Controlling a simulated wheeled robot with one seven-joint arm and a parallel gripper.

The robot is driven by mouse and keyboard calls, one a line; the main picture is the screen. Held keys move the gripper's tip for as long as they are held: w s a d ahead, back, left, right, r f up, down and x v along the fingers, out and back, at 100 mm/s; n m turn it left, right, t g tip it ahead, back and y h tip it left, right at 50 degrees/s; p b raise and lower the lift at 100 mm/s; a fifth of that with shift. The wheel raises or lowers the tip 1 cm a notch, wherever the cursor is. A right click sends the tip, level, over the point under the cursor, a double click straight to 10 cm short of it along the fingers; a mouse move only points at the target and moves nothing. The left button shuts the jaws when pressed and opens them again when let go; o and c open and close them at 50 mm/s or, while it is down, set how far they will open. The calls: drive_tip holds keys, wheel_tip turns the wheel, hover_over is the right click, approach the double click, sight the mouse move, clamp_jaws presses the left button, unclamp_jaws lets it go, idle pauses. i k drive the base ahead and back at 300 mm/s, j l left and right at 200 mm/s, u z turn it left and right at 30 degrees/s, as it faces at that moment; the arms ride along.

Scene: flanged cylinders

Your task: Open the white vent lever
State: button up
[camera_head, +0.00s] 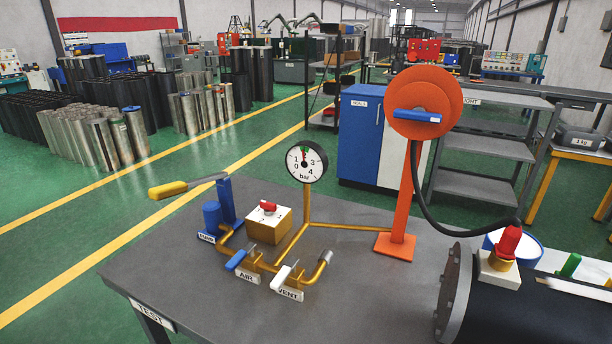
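The white vent lever (282,278) sits on a brass valve on the grey test bench, slanting from upper right to lower left. A white VENT label (290,294) is at its foot, and a short bent pipe with a grey end (323,262) rises just right of it. The blue lever (237,259) on the valve labelled AIR (246,276) is close by on the left, at a similar slant. The gauge (306,161) stands behind, its short pointer near the top of the dial. My gripper is not in view.
A hand pump with a yellow handle (168,190) and a box with a red knob (268,208) stand behind the levers. An orange hose reel stand (403,190) is to the right. A black flanged cylinder (530,308) fills the right front. The bench's front middle (370,300) is clear.

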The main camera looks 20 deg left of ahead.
sight(289, 268)
drive_tip(key=k+j, duration=0.1)
drive_tip(key=j, duration=1.55)
drive_tip(key=u, duration=0.05)
